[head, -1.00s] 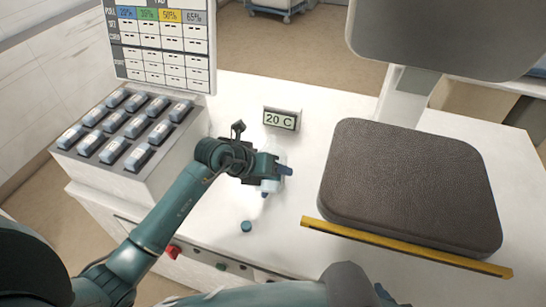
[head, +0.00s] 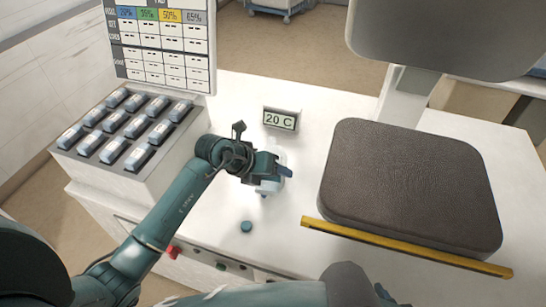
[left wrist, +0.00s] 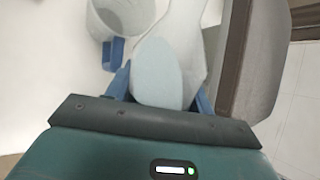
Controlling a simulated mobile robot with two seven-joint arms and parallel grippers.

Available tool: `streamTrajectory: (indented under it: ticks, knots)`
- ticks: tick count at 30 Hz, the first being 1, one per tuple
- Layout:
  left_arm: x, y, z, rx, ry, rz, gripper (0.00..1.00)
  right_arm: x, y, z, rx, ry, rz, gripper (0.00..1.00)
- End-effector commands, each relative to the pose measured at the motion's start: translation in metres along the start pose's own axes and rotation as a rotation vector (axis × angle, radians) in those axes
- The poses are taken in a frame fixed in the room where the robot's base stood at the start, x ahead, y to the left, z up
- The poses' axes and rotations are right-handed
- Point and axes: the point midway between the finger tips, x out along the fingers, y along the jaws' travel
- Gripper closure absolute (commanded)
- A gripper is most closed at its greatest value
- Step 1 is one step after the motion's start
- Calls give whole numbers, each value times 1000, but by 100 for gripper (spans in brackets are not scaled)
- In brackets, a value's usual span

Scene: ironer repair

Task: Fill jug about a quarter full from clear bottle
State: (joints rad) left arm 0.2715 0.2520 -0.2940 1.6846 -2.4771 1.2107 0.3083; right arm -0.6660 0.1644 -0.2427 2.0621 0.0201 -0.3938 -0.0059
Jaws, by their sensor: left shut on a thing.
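My left gripper (head: 274,180) is shut on a pale, see-through bottle (head: 268,187) above the white worktop, seen from above. In the left wrist view the bottle (left wrist: 157,72) sits between the blue fingers, with a pale bluish area facing the camera. A whitish round vessel with an open mouth, seemingly the jug (left wrist: 126,14), shows beyond it at the top left. In the head view my gripper largely hides this area, and I cannot tell the liquid level. My right gripper shows only partly at the bottom edge.
A "20 C" display (head: 281,119) stands behind the gripper. A dark padded press board (head: 410,185) with a yellow front bar (head: 400,246) is at the right.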

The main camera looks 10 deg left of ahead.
Motion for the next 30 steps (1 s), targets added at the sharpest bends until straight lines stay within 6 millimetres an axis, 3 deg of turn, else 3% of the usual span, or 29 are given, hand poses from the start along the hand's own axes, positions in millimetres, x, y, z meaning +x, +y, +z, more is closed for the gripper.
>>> streamTrajectory:
  ticks: [30]
  knots:
    - [0,-1,-3,-45,66,-2,74,0,0,0,0,0,0,64]
